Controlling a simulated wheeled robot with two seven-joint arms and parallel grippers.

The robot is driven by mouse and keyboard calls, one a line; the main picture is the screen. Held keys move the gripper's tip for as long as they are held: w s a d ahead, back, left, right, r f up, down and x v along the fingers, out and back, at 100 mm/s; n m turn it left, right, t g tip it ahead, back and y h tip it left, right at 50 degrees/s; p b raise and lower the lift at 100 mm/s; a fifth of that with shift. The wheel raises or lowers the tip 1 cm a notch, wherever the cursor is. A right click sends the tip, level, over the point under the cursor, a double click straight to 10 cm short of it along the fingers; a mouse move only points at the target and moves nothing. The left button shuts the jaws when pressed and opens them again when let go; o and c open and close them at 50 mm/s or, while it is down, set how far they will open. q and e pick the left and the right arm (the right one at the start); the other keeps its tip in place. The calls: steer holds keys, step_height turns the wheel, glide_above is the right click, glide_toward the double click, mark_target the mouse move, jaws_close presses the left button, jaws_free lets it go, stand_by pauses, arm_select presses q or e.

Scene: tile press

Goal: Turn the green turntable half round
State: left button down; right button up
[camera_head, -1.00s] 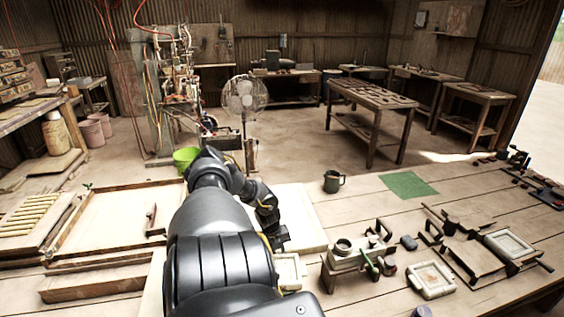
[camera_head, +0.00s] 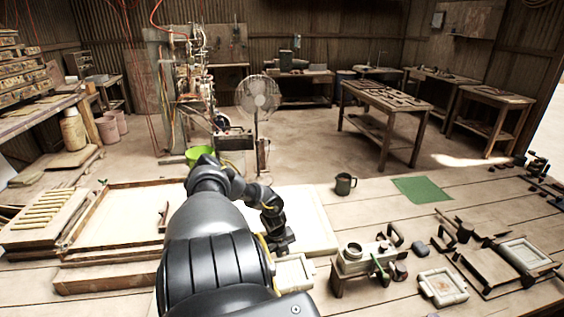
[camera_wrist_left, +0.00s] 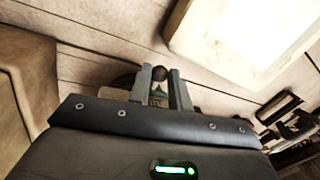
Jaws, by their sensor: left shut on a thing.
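My left gripper (camera_wrist_left: 160,80) is shut on a small dark round knob (camera_wrist_left: 159,73), which shows between its two fingers in the left wrist view. A dark, greenish rounded edge (camera_wrist_left: 124,82) shows beside and behind the fingers; it may be the turntable, mostly hidden by the gripper. In the head view my left arm reaches over the bench, and its wrist and gripper (camera_head: 284,242) are low over the bench beside a pale framed tile (camera_head: 293,273). No turntable can be made out there; my arm covers that part. My right gripper is not in view.
A dark mug (camera_head: 345,184) and a flat green mat (camera_head: 421,190) lie beyond the gripper. To the right are a small press-like device (camera_head: 362,260), another framed tile (camera_head: 442,287) and several tools. A wooden tray (camera_head: 120,215) is at left. A bright green bucket (camera_head: 200,153) stands behind my arm.

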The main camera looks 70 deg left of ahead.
arm_select(q)
steer(key=shift+s+d+f, duration=0.1)
steer(key=shift+d, duration=0.1)
steer(key=c, duration=1.3)
jaws_free()
steer(key=shift+a, duration=0.1)
step_height(320, 180, up, 11)
steer(key=s+p, duration=0.1)
steer(key=s, duration=0.1)
steer(key=shift+f, duration=0.15)
steer(key=f, duration=0.3)
steer(key=w+f, duration=0.1)
steer(key=f, duration=0.3)
steer(key=w+f+b, duration=0.1)
steer(key=f, duration=0.2)
steer(key=shift+w+f, duration=0.1)
steer(key=shift+f, duration=0.2)
steer(key=shift+r, duration=0.1)
